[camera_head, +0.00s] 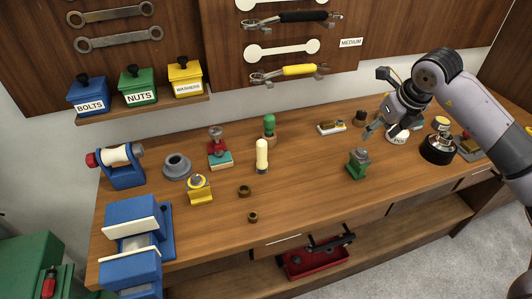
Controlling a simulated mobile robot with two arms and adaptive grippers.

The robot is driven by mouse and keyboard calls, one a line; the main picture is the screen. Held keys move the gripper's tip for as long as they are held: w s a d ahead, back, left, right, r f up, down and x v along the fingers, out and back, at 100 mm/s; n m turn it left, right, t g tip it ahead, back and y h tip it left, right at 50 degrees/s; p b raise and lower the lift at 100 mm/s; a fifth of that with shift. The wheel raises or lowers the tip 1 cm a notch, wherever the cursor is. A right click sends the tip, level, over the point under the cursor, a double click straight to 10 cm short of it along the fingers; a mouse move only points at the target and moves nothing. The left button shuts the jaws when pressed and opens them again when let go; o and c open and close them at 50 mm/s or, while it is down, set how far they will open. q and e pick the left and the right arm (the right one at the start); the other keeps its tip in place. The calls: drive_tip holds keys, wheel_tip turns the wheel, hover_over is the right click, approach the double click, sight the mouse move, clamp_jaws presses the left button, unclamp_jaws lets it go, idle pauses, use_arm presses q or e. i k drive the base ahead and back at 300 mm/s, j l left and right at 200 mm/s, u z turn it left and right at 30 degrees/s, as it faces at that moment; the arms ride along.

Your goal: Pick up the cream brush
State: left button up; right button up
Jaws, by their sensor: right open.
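An upright cream piece (262,154) with a rounded top stands near the middle of the bench. A round black piece with a silver middle and a cream knob (441,123) stands at the right, beside my right arm. I cannot tell for certain which of these is the cream brush. My right gripper (377,102) is open and empty above the back right of the bench, left of the cream knob and well right of the upright cream piece. It is close to a white tin marked "POL" (397,138), which it partly hides. My left gripper is not in view.
The wooden bench (310,190) has free room in its front middle. A green piece (357,164), a small tray (332,127) and a green-topped piece (269,126) stand around. A blue vise (132,220) is at left. A red toolbox (315,261) sits below.

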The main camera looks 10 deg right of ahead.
sight(262, 164)
drive_tip(key=l+u, duration=0.65)
drive_tip(key=u, duration=0.15)
drive_tip(key=l+u, duration=0.4)
drive_tip(key=j, duration=0.1)
